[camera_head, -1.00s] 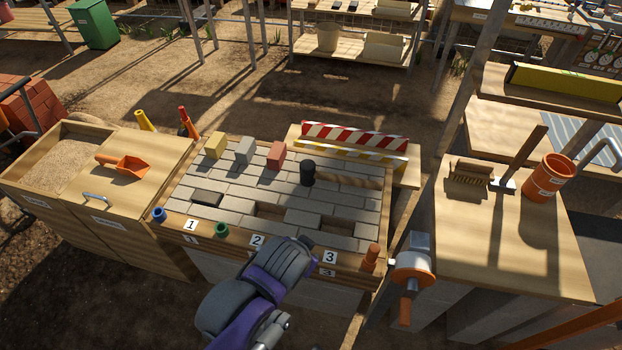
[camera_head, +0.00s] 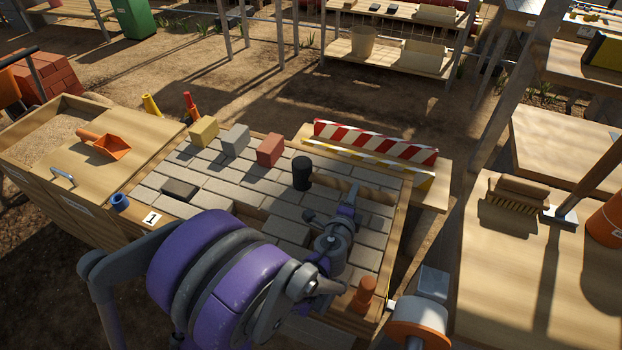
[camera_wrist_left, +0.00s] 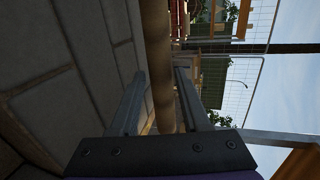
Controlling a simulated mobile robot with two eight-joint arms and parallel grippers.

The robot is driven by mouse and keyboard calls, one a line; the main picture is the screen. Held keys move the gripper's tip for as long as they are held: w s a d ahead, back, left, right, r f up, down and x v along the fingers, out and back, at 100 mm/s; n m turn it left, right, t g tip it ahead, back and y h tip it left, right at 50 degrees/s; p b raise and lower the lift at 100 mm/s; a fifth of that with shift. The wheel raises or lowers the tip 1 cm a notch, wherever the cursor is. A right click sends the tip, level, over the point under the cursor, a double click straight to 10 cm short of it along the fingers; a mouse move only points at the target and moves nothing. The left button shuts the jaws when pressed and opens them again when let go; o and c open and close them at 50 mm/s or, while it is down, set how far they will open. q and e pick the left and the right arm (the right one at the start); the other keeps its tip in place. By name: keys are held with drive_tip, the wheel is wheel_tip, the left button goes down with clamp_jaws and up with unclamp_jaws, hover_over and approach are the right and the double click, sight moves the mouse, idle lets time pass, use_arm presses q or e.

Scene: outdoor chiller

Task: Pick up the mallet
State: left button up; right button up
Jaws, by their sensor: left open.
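The mallet has a black cylindrical head (camera_head: 302,173) standing on the paving-block table and a light wooden handle (camera_head: 373,189) running to the right. My left gripper (camera_head: 331,203) is open over the table at the near side of the handle, right of the head. In the left wrist view the handle (camera_wrist_left: 156,38) runs lengthwise between the two open fingers (camera_wrist_left: 160,74). No grip on it shows, and how deep it sits between them is hard to tell. The mallet's head does not show clearly there. My right gripper is not in view.
Yellow (camera_head: 203,131), grey (camera_head: 235,140) and red (camera_head: 270,150) blocks stand along the table's back edge. A red-white striped barrier (camera_head: 375,142) is behind the mallet. An orange peg (camera_head: 365,293) stands at the near right corner. A brush (camera_head: 515,195) lies on the right bench.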

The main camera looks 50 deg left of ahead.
use_arm(q)
drive_tip(key=x, duration=0.3)
drive_tip(key=b+x, duration=0.1)
drive_tip(key=x, duration=0.3)
drive_tip(key=shift+s+a+b, duration=0.15)
drive_tip(key=shift+a+b, duration=0.1)
drive_tip(key=shift+b, duration=0.05)
drive_tip(key=shift+s+r, duration=0.1)
clamp_jaws()
idle(0.9)
